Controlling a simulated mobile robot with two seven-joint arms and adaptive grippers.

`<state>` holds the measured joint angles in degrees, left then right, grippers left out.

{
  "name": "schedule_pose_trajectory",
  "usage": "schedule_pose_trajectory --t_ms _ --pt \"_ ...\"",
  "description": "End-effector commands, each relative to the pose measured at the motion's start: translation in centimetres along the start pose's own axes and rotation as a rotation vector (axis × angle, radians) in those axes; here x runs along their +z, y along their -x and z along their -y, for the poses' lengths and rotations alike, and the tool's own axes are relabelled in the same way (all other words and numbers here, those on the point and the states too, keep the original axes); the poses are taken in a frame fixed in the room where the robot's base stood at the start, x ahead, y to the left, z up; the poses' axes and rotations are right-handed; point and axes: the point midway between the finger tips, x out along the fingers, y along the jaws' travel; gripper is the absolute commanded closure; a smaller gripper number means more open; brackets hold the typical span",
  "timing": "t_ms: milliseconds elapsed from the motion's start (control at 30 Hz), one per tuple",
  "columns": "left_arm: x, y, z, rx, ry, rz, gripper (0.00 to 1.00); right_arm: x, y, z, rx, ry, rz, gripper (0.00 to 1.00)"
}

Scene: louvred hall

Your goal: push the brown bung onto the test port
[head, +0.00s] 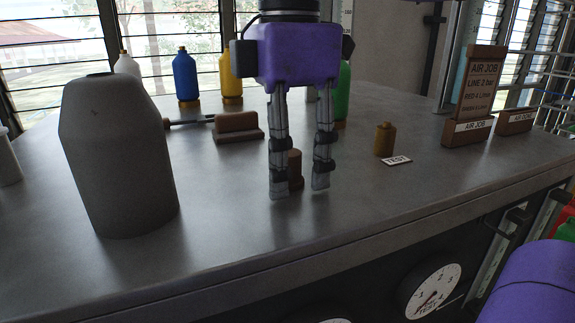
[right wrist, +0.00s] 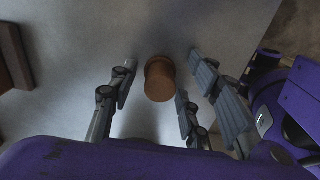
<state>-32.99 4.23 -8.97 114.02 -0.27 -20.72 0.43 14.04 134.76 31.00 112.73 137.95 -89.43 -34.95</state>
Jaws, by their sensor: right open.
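My right gripper (head: 299,190) hangs fingers-down over the grey bench in the head view, open. The brown bung (head: 296,168) stands upright on the bench, seen between the two fingers and partly covered by the left one. In the right wrist view the bung (right wrist: 159,82) shows between the open fingers (right wrist: 163,62), with a gap on each side. The test port (head: 385,139), a short brass-brown fitting, stands upright to the right on the bench, behind a white TEST label (head: 397,161). My left gripper is not in view.
A large grey bottle-shaped object (head: 115,160) stands at the left. A brown block (head: 238,127) lies behind the gripper, with blue (head: 186,77), yellow and green bottles further back. Wooden AIR JOB signs (head: 473,95) stand at the right. The bench between bung and port is clear.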

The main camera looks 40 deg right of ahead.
Motion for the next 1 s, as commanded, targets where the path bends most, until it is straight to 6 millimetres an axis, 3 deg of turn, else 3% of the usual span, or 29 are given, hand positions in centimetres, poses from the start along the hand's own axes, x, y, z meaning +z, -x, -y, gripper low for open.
schedule_pose_trajectory --t_ms 767,1000 --pt "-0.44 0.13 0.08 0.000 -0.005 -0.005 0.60 0.01 -0.26 0.00 0.001 0.000 0.000 0.56" --pt "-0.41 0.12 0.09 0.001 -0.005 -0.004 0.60 0.01 -0.28 0.00 0.000 0.000 0.000 0.84"
